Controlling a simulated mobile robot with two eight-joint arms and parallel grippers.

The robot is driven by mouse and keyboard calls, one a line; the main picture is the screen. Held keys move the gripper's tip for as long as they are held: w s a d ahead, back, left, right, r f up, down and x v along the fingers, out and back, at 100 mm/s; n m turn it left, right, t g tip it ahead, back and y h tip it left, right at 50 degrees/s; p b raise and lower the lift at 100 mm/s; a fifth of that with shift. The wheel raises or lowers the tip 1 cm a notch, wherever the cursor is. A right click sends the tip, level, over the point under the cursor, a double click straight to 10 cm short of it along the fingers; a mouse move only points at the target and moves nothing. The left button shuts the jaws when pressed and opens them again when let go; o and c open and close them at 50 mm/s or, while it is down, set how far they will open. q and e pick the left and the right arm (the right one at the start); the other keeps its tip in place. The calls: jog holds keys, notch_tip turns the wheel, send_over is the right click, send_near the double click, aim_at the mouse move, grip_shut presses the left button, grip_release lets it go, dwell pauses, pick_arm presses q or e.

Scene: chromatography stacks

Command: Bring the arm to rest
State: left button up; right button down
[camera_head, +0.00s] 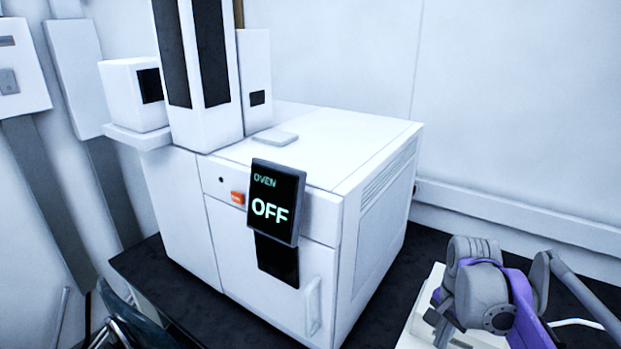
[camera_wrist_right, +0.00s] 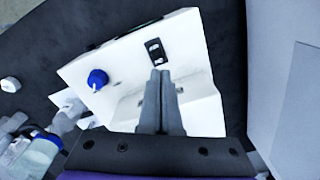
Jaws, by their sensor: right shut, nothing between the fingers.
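My right arm (camera_head: 490,290), grey and purple, is at the lower right of the head view. Its gripper is hard to make out there. In the right wrist view my right gripper (camera_wrist_right: 160,76) is shut and empty, its two fingers side by side. Behind the fingers is a white device (camera_wrist_right: 110,72) with a blue knob (camera_wrist_right: 97,79) and a black rocker switch (camera_wrist_right: 154,49). The fingertips appear just below the switch; I cannot tell whether they touch the device. My left gripper is not in view.
A large white oven instrument (camera_head: 375,140) stands on the dark bench (camera_head: 385,285), its display (camera_head: 274,205) reading "OVEN OFF". An orange switch (camera_head: 237,198) is beside the display. A wall is behind. Clear glassware with a blue part (camera_wrist_right: 40,150) is at the wrist view's lower left.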

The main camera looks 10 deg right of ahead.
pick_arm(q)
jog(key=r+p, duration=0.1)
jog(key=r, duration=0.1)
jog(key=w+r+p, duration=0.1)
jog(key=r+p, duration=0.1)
pick_arm(e)
jog(key=s+a+f+n+t, duration=0.2)
jog(key=s+a+f+n, duration=0.1)
jog(key=s+a+n, duration=0.3)
jog(key=s+a+f+n+t, duration=0.3)
jog(key=s+a+n, duration=0.4)
jog(key=shift+s+a+f, duration=0.25)
jog(key=shift+a+f, duration=0.15)
